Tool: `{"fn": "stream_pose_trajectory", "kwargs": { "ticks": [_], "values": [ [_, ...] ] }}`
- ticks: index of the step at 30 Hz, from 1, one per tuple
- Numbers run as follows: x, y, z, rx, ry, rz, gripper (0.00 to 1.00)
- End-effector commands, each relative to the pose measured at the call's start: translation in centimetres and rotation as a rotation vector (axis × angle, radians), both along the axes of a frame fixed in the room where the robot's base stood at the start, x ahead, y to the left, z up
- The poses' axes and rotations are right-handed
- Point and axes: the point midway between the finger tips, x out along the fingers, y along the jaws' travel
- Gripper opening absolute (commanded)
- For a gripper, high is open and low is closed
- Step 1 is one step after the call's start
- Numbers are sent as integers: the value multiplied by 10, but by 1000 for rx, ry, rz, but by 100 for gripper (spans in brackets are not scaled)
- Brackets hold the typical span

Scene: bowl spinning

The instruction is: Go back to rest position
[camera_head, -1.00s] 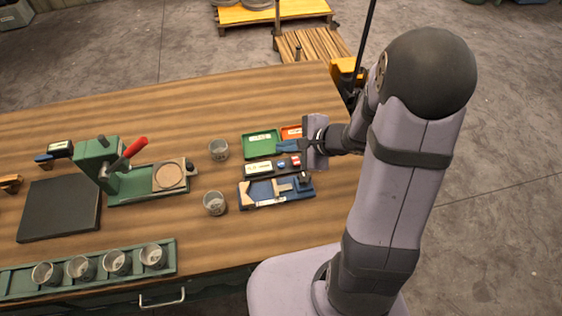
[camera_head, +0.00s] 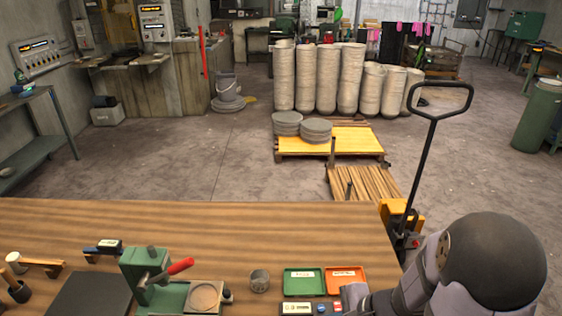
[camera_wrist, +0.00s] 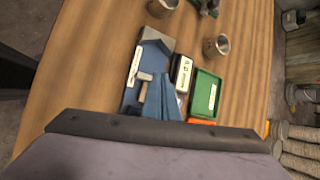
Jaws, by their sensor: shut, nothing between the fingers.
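In the head view my arm is at the lower right, and the fingers cannot be made out there. The green tray (camera_head: 303,281) and the orange tray (camera_head: 346,279) lie just beyond my wrist. I cannot tell the height of the fingers above the table.
A metal cup (camera_head: 259,281) stands left of the trays. The green press (camera_head: 147,277) with a red handle is further left. The back of the wooden table (camera_head: 200,225) is clear. A pallet jack (camera_head: 403,217) stands past the table's right edge.

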Motion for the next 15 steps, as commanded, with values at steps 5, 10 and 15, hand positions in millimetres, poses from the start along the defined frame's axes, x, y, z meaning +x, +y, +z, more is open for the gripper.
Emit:
{"fn": "stream_pose_trajectory", "kwargs": {
  "ticks": [5, 10, 15],
  "values": [
    [-60, -7, -12, -97, 70, 287, 0],
    [-105, -29, -12, -230, 95, 592, 0],
    [-130, -59, -4, -396, 79, 909, 0]
  ]
}}
